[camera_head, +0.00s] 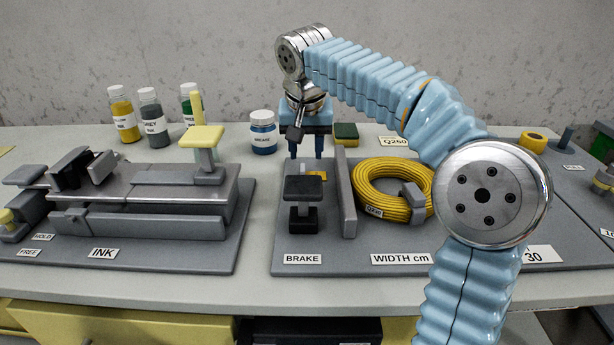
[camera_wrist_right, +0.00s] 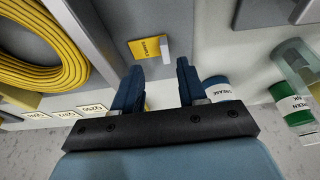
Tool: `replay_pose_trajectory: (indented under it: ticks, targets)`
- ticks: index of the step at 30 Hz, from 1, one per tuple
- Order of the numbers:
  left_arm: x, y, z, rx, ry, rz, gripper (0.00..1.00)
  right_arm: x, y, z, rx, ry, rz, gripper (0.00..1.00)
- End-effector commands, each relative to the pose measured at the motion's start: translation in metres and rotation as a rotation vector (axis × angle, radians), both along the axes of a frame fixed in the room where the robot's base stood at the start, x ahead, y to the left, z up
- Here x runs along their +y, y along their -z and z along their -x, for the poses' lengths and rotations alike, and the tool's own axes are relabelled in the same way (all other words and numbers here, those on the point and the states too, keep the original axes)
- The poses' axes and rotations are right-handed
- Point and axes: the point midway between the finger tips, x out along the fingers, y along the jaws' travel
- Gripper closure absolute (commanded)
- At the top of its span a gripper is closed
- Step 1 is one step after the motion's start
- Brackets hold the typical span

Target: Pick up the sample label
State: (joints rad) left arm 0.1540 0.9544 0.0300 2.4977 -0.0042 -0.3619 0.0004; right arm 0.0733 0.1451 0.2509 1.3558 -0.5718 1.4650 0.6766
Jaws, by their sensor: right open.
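A small yellow card with dark print, which looks like the sample label (camera_wrist_right: 147,49), lies on the grey board just beyond my right fingertips in the wrist view. In the head view its yellow surface (camera_head: 315,175) shows behind the black brake knob, partly hidden. My right gripper (camera_head: 306,153) points down above and behind it. In the wrist view the right gripper (camera_wrist_right: 159,72) has its two blue fingers apart, with nothing held between them. The card is apart from the fingers. My left gripper is not in view.
A black brake knob (camera_head: 303,190) and an upright grey plate (camera_head: 345,195) stand close to the card. A yellow cable coil (camera_head: 375,205) lies right of the plate. The grease jar (camera_head: 263,138) and a sponge (camera_head: 346,133) stand behind. The ink press (camera_head: 150,185) is at left.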

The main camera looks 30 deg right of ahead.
Motion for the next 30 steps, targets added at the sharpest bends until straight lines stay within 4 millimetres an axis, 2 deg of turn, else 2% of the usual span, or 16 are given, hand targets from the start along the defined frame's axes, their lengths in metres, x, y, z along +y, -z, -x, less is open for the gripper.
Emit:
replay_pose_trajectory:
  ticks: [5, 12, 21, 27, 30]
  targets:
    - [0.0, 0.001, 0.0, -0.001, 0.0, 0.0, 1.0, -0.001, 0.015, -0.006, 0.003, -0.001, 0.0, 0.58]
    - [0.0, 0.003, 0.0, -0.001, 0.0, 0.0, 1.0, -0.004, 0.049, -0.02, 0.002, 0.001, 0.0, 0.58]
    - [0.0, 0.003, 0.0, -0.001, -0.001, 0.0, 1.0, -0.004, 0.053, -0.022, 0.0, 0.0, -0.001, 0.58]
    - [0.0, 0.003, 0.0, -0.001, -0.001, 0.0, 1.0, -0.004, 0.053, -0.022, 0.0, 0.0, -0.001, 0.89]
    - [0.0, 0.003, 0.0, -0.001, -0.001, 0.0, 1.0, -0.004, 0.053, -0.022, 0.0, 0.001, -0.002, 1.0]
